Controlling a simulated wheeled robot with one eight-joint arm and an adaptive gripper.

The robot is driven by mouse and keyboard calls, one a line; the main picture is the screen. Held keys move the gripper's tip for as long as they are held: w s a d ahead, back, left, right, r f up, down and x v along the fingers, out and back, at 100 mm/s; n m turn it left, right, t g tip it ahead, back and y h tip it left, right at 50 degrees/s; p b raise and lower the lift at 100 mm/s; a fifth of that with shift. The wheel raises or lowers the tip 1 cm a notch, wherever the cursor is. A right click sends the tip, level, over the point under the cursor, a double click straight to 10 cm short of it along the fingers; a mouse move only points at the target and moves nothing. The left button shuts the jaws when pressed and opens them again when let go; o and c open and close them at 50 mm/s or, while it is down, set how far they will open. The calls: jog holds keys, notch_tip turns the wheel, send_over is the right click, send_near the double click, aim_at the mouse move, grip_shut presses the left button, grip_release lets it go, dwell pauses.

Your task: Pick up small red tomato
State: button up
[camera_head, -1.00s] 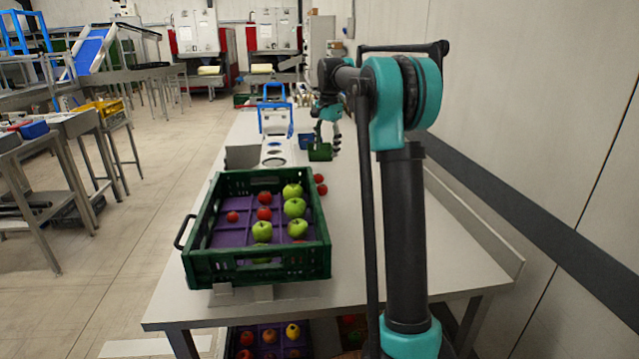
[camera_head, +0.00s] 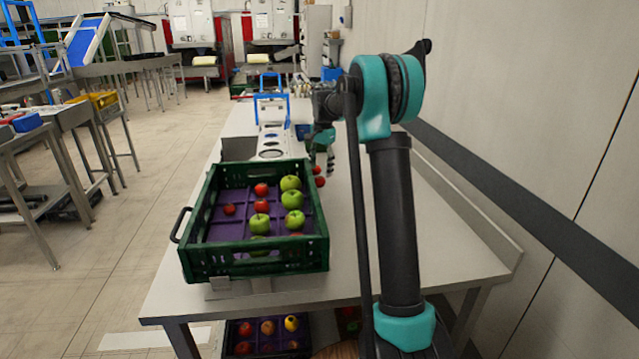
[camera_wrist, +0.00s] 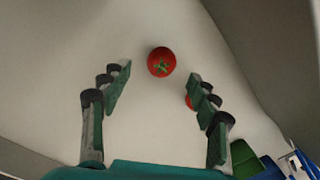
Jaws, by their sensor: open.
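Two red tomatoes lie on the white table just right of the crate. One tomato (camera_wrist: 161,61) shows whole in the wrist view, its green stem facing up, ahead of and between my fingertips. The other tomato (camera_wrist: 189,102) is partly hidden behind my right finger. In the head view they are the near tomato (camera_head: 320,182) and the far tomato (camera_head: 316,169), close to my fingers. My gripper (camera_wrist: 160,76) is open and empty, pointing down over the table; it also shows in the head view (camera_head: 322,167).
A green crate (camera_head: 255,265) with a purple liner holds red tomatoes and green apples, left of my gripper. A white unit with a blue handle (camera_head: 271,109) stands behind it. The table's right side (camera_head: 430,235) is clear; a wall runs beyond.

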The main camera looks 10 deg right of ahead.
aim_at(320, 178)
jog(key=f, duration=0.5)
jog(key=shift+w, duration=0.3)
jog(key=c, duration=1.2)
jog(key=shift+r, duration=0.1)
